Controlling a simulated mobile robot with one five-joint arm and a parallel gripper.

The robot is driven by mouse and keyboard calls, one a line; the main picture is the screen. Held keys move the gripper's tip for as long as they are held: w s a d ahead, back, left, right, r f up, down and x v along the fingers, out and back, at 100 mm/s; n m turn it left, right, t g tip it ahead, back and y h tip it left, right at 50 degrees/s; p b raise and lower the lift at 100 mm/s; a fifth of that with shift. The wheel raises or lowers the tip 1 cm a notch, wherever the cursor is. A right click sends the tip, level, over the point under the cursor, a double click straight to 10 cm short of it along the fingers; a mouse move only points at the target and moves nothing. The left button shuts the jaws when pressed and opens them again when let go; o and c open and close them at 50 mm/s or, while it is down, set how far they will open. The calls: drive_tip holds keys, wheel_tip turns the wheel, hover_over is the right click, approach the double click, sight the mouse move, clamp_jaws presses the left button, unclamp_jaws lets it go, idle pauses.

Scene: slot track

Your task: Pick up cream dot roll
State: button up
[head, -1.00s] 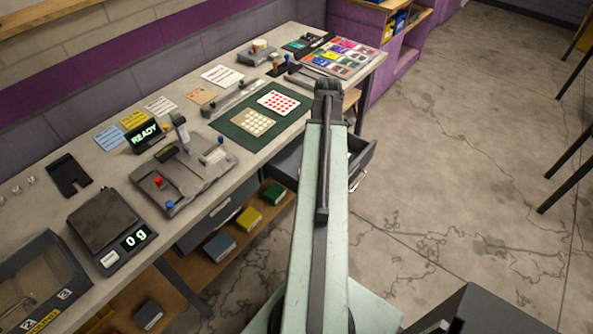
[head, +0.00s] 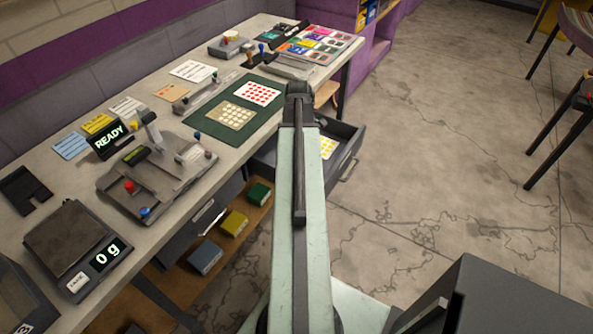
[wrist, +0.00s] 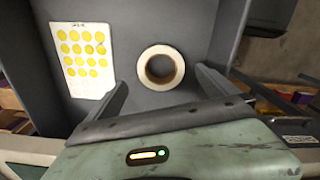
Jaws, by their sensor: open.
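The cream dot roll (wrist: 181,67) is a pale ring with a brown core, lying flat on the floor of an open grey drawer (wrist: 135,37) in the wrist view. My gripper (wrist: 162,82) is open above the drawer, its fingers on either side and below the roll in the picture; nothing is between them. The roll is apart from both fingers. In the head view my arm hides the gripper's fingers and the roll, and the drawer (head: 352,158) shows partly to the right of the arm.
A sheet of yellow dots (wrist: 85,58) lies left of the roll in the drawer; it also shows in the head view (head: 327,147). The drawer walls bound the space. The workbench above holds a green mat (head: 203,137), dot sheets and a scale (head: 70,238).

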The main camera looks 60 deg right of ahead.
wheel_tip(320, 180, down, 5)
drive_tip(key=b, duration=0.5)
drive_tip(key=shift+f, duration=0.2)
drive_tip(key=shift+a+r, duration=0.1)
drive_tip(key=shift+r, duration=0.1)
drive_tip(key=c, duration=1.5)
wheel_tip(320, 180, up, 10)
drive_tip(key=p, duration=1)
drive_tip(key=shift+r, duration=0.15)
